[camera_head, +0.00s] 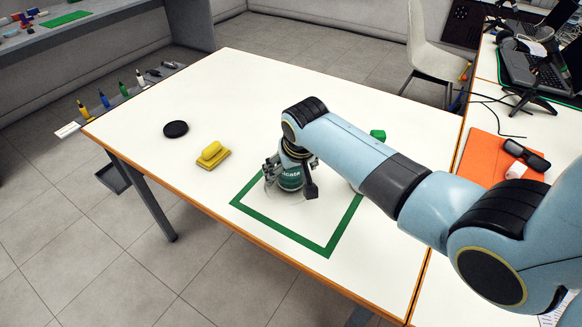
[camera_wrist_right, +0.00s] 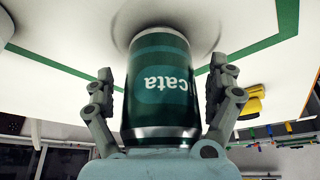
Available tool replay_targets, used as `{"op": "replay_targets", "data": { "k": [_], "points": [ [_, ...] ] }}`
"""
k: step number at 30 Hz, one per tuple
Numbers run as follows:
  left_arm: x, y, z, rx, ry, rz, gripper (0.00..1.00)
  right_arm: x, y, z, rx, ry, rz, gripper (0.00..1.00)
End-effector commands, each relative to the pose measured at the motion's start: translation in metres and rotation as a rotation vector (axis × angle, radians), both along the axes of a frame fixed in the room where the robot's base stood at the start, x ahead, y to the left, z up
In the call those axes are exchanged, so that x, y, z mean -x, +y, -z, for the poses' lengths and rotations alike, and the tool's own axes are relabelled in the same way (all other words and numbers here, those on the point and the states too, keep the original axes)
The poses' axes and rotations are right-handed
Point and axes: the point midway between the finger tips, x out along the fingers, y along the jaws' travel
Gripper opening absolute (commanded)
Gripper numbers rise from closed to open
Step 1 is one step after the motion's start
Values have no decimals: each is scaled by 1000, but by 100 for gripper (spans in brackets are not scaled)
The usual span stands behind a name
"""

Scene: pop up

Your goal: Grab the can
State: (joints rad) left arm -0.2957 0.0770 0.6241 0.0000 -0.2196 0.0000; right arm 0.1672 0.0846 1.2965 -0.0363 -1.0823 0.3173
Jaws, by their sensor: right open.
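The can (camera_wrist_right: 160,85) is green with silver rims and the word "cata". In the right wrist view it stands between the two fingers of my right gripper (camera_wrist_right: 160,100), with a finger on each side and the jaws open. In the head view the can (camera_head: 290,178) stands on the white table inside the green square outline, partly hidden by my gripper. My right gripper (camera_head: 290,180) reaches down around it from above. My left gripper is not in view.
A yellow block with a handle (camera_head: 213,155) and a black disc (camera_head: 176,129) lie to the left on the table (camera_head: 235,90). A small green cube (camera_head: 378,135) stands behind my arm. At right are an orange mat (camera_head: 487,168) and dark glasses (camera_head: 526,154).

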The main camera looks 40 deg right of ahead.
Motion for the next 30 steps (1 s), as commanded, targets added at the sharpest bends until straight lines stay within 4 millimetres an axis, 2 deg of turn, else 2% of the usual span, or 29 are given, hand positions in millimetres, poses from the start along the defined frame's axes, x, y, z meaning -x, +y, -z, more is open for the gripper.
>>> {"op": "replay_targets", "data": {
  "k": [2,17,25,30],
  "points": [
    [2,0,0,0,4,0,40,0,0,0,0,0,0,90],
    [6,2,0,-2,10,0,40,1,0,0,0,1,0,25],
    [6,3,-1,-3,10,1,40,0,0,-5,-1,-1,1,25],
    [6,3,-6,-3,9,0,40,-1,0,-34,1,-5,0,24]
  ]
}}
